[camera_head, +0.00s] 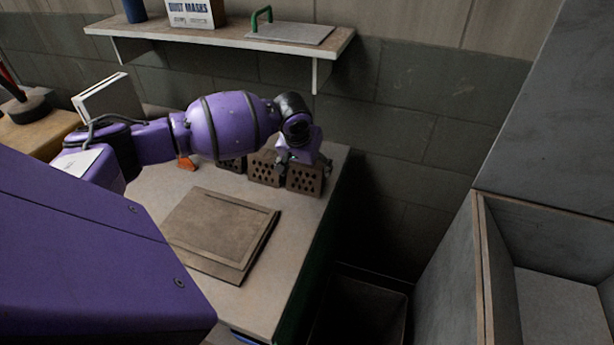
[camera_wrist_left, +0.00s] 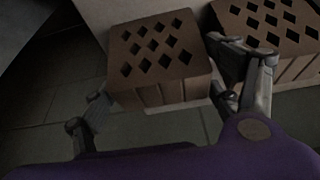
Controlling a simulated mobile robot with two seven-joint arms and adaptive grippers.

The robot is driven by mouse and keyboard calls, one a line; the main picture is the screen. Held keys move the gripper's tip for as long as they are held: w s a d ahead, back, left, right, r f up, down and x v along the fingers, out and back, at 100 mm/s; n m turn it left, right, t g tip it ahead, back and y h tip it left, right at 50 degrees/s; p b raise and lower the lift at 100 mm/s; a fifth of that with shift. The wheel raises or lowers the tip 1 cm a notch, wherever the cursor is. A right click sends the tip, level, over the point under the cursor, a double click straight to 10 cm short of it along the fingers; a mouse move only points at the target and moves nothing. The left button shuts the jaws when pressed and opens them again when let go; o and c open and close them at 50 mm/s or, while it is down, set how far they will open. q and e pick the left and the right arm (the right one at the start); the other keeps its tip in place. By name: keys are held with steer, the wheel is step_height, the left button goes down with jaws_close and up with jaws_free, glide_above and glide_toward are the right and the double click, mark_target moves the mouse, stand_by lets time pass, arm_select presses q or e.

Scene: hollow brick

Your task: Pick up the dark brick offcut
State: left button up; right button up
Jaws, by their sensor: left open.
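A short dark brown hollow brick with diamond holes, which I take to be the offcut (camera_wrist_left: 160,58), stands between the spread fingers of my left gripper (camera_wrist_left: 157,80) in the left wrist view. In the head view it appears to be the rightmost brick (camera_head: 305,179), near the table's right end. My left gripper (camera_head: 287,158) is open, just over and behind the bricks. One finger reaches into the gap beside a neighbouring hollow brick (camera_wrist_left: 270,25). Contact with the offcut cannot be told. My right gripper is not in view.
More hollow bricks (camera_head: 264,167) stand left of the offcut. A flat board (camera_head: 215,232) lies in front on the worktable (camera_head: 163,187). An orange piece (camera_head: 186,163) lies farther left. A shelf (camera_head: 240,41) hangs above; the table's right edge drops off.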

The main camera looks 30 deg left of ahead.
arm_select(q)
steer(key=shift+c, duration=0.5)
steer(key=c, duration=0.8)
steer(key=shift+r, duration=0.1)
steer(key=shift+c, duration=1.4)
steer(key=shift+w+r, duration=0.1)
steer(key=shift+r, duration=0.45)
step_height(320, 180, up, 2)
steer(key=shift+r, duration=0.2)
steer(key=s+d+r+p, duration=0.2)
steer(key=s+d+r, duration=0.4)
steer(key=s+r, duration=0.3)
steer(key=s, duration=0.3)
steer(key=shift+s+d+r, duration=0.2)
steer(key=shift+s, duration=0.1)
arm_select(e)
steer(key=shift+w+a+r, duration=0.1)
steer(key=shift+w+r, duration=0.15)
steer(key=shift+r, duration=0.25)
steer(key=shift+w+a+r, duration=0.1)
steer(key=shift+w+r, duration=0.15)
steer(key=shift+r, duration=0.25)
